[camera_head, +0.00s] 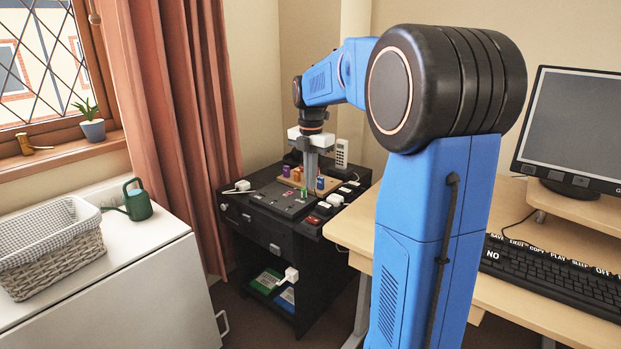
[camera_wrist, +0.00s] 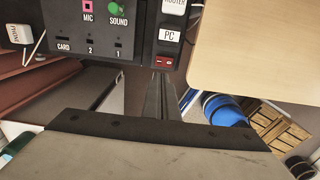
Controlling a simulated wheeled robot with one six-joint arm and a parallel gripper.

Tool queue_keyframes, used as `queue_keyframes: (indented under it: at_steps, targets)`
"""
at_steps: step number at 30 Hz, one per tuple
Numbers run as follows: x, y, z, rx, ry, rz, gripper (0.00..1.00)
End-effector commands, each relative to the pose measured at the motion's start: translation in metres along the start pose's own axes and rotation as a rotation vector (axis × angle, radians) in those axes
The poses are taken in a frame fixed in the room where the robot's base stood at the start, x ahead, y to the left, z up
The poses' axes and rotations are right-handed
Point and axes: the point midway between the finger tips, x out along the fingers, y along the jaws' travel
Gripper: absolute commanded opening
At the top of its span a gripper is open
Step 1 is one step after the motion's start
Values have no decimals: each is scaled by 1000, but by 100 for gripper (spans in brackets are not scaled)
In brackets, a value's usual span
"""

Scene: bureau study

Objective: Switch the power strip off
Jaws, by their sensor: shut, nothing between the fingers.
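The power strip (camera_wrist: 170,48) is a black strip along the right edge of the black cabinet top, with white plugs labelled ROUTER and PC. A small red switch (camera_wrist: 164,61) sits at its near end. In the head view the strip (camera_head: 325,209) runs beside my gripper, with red at its near end. My gripper (camera_wrist: 160,82) is shut and empty, pointing down. In the wrist view its fingertips appear just below the red switch. I cannot tell whether they touch it. In the head view my gripper (camera_head: 311,188) is over the cabinet's right part.
The black cabinet (camera_head: 262,250) also carries a panel (camera_wrist: 98,40) with MIC, SOUND and CARD labels, and a tray of coloured items. A white PHONE plug (camera_wrist: 19,35) lies to the left. The wooden desk (camera_head: 352,225) stands close on the right.

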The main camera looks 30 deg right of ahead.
Motion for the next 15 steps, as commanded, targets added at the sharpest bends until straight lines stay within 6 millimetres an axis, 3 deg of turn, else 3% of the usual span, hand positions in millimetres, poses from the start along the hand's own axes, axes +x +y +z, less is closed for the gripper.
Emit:
queue_keyframes:
  at_steps: [15]
  targets:
    - [86,0,0,0,1,-2,0]
